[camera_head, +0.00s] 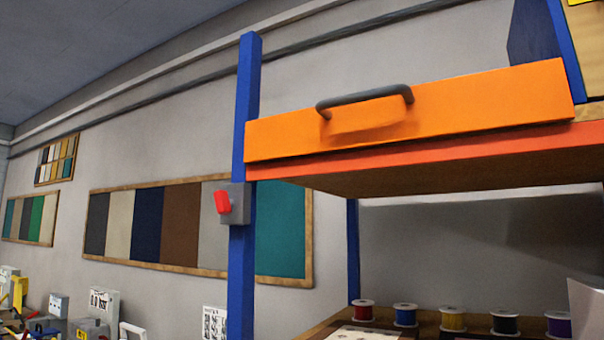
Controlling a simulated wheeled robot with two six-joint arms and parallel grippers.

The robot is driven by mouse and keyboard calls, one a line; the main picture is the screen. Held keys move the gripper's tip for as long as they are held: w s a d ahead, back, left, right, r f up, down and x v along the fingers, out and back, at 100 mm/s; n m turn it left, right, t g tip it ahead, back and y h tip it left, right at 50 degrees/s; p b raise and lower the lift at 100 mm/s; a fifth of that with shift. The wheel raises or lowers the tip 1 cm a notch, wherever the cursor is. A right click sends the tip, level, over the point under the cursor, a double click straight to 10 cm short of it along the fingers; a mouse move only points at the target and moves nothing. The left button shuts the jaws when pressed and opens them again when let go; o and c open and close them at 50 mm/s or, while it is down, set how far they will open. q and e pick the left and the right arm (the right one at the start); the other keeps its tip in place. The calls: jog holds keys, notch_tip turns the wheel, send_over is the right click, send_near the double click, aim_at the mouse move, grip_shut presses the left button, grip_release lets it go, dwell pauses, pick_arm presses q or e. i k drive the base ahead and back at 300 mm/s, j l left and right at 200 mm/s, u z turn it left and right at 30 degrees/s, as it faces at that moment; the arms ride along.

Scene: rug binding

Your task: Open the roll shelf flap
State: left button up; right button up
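The roll shelf flap (470,103) is an orange panel between blue posts, high in the head view. It has a dark grey bar handle (364,96) near its upper edge, left of the middle. The panel stands upright above an orange shelf edge (400,164), and it looks closed. What lies behind it is hidden. Neither of my grippers is in view, and nothing touches the handle.
A blue post (242,120) stands at the shelf's left, carrying a grey box with a red switch (222,202). Below the shelf, several thread spools (405,314) stand on a wooden surface. Sample boards (180,225) hang on the wall. Space before the flap looks clear.

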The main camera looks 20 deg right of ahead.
aim_at(538, 92)
jog(key=j+z, duration=0.15)
jog(key=z, duration=1.3)
